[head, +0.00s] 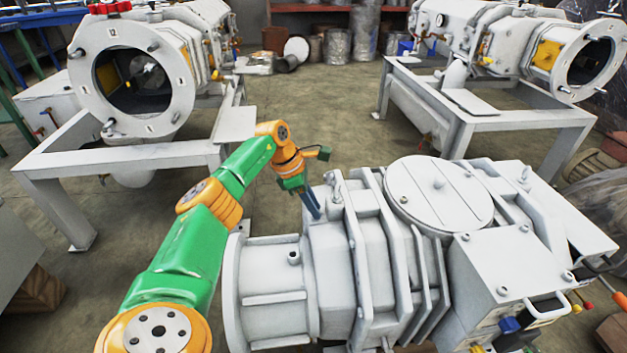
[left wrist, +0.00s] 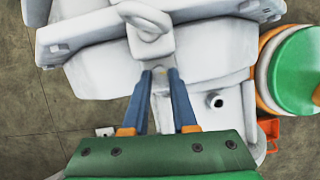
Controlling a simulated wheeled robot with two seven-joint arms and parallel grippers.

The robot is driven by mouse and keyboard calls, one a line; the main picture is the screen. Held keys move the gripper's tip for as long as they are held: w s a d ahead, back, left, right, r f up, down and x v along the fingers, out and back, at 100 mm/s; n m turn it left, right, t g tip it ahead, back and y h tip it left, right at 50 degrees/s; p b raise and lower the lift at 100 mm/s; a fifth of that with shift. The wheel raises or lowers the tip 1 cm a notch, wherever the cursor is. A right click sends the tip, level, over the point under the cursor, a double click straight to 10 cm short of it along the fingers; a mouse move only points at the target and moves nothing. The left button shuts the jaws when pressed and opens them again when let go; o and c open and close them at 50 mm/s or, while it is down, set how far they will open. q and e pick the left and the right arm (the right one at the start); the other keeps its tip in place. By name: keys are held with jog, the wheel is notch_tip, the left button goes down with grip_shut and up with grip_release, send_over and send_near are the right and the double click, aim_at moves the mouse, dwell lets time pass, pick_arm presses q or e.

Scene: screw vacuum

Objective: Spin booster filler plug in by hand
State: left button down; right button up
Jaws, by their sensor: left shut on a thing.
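The booster (head: 365,260) is the large pale grey ribbed machine in the foreground. My left gripper (head: 315,212) points down at its upper left side, just beside the upright lifting eye (head: 335,187). In the left wrist view my left gripper (left wrist: 160,72) has its two blue fingertips closed on a small pale plug (left wrist: 160,82), seen between them against the booster's casing. The plug is mostly hidden by the fingers, and I cannot tell how deep it sits. In the head view the plug is hidden. My right gripper is not in view.
The lifting eye also shows in the left wrist view (left wrist: 148,22), close ahead of the fingers. A short stub (head: 293,258) stands on the booster's round end. Two framed vacuum machines (head: 132,80) (head: 500,50) stand behind. The floor (head: 310,115) between them is clear.

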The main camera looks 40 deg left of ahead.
pick_arm(q)
jog(key=shift+w+m, duration=0.1)
jog(key=shift+m, duration=0.4)
jog(key=shift+m+b, duration=0.3)
jog(key=shift+b, duration=0.15)
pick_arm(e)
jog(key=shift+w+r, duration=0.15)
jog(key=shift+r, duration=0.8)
pick_arm(q)
jog(key=shift+a, duration=0.1)
jog(key=c, duration=0.7)
grip_release()
jog(key=shift+h, duration=0.3)
jog(key=shift+r, duration=0.15)
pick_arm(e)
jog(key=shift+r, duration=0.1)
